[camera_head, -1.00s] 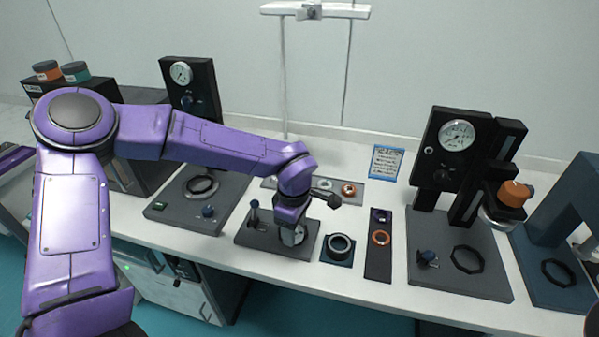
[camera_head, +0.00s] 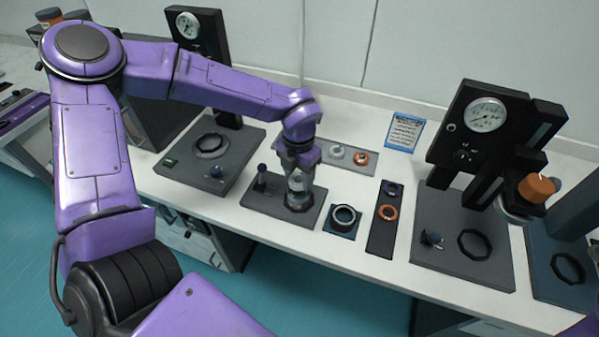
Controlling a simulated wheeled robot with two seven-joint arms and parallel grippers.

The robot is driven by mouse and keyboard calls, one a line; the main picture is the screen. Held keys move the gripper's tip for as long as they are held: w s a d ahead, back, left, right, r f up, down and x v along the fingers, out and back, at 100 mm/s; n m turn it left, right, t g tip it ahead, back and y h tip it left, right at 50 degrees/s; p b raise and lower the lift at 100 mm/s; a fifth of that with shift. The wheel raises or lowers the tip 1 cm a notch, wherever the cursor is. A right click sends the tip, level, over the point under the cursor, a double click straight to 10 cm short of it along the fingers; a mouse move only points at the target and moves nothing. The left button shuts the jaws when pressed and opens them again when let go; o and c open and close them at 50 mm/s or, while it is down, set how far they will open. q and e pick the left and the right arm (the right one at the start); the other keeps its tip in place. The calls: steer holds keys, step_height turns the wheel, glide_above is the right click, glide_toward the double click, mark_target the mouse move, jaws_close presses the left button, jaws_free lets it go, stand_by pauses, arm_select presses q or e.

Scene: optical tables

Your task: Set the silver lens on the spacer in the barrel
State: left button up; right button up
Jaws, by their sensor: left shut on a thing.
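My left gripper (camera_head: 298,185) points down over the grey plate (camera_head: 258,207) with the small blue-knobbed post. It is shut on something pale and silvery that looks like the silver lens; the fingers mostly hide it. Just below is a round dark-rimmed piece on that plate; I cannot tell whether the held thing touches it. A dark open ring that looks like the barrel (camera_head: 344,214) stands on a small blue plate to the right. The inside of it is too small to show a spacer clearly. My right gripper is out of view.
A grey tray (camera_head: 325,163) behind holds a pale disc (camera_head: 337,152) and a copper one (camera_head: 361,158). A dark strip (camera_head: 380,236) carries a purple and an orange ring. Gauge stands rise at left and right (camera_head: 486,115). A blue-framed card (camera_head: 405,132) lies behind.

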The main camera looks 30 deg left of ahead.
arm_select(q)
steer(key=shift+f, duration=0.7)
steer(key=shift+r, duration=0.1)
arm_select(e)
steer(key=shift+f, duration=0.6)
arm_select(q)
steer(key=shift+w+f+b, duration=0.1)
steer(key=shift+f+b, duration=0.45)
steer(key=shift+f, duration=0.1)
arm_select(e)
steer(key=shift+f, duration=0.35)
arm_select(q)
steer(key=shift+f, duration=0.2)
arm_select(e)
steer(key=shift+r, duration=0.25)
arm_select(q)
steer(key=shift+f+p, duration=0.3)
stand_by(0.6)
steer(key=o, duration=1.1)
